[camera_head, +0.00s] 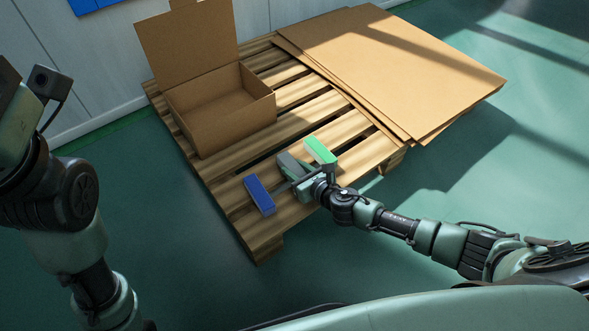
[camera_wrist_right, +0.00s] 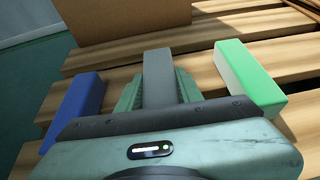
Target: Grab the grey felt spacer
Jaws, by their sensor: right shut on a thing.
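The grey felt spacer (camera_wrist_right: 158,75) is a narrow grey block between the fingers of my right gripper (camera_wrist_right: 160,92) in the right wrist view. In the head view the spacer (camera_head: 288,161) sticks out past the fingertips of my right gripper (camera_head: 293,170), low over the pallet slats. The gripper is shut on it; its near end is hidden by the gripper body. I cannot tell whether the spacer touches the slats. My left gripper is not in view; only part of my left arm shows at the left.
A blue block (camera_head: 259,195) lies left of the gripper and a green-and-white block (camera_head: 320,151) right of it, both on the wooden pallet (camera_head: 300,107). An open cardboard box (camera_head: 235,125) stands behind. Flat cardboard sheets (camera_head: 400,65) cover the pallet's right part.

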